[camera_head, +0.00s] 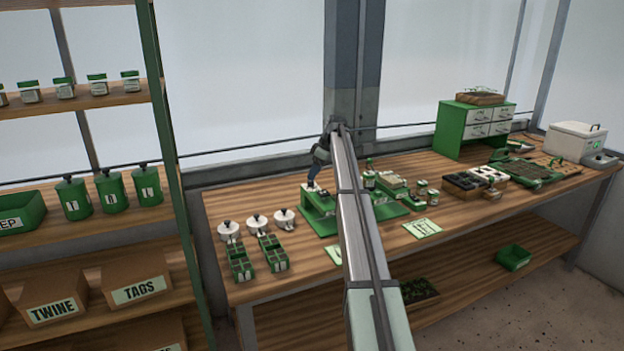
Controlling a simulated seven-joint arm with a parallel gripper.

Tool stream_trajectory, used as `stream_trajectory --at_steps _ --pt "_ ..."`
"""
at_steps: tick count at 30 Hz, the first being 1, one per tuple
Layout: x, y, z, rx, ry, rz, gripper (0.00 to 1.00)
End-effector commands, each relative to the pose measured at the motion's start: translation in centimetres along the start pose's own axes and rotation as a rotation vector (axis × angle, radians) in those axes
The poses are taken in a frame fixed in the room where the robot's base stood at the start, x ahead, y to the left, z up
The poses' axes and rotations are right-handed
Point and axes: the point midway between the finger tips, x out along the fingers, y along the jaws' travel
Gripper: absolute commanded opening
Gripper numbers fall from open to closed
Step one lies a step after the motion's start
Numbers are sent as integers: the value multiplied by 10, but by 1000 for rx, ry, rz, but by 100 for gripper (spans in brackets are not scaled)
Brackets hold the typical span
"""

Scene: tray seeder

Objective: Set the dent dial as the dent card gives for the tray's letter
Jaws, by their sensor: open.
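A green seeder (318,201) stands on the bench, partly hidden behind my long grey beam. My gripper (312,186) is small and dark at the end of my arm, pointing down just above the seeder's left part. It is open; I cannot tell whether it touches anything. The dent dial cannot be made out at this size. A pale green card (422,228) lies right of the beam, and another (334,254) lies partly behind it. Their print is too small to read, so I cannot tell which is the dent card. No tray letter is readable.
White lidded pots (256,224) and green divided boxes (241,264) stand at the bench's left. A green drawer cabinet (456,131), dark trays (464,186) and a white box (570,143) stand at the right. A shelf (105,238) is at left. The front right bench is clear.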

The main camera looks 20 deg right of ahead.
Motion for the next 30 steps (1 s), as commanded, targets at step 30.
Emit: stream_trajectory --at_steps 30 --pt "35 0 0 0 0 0 23"
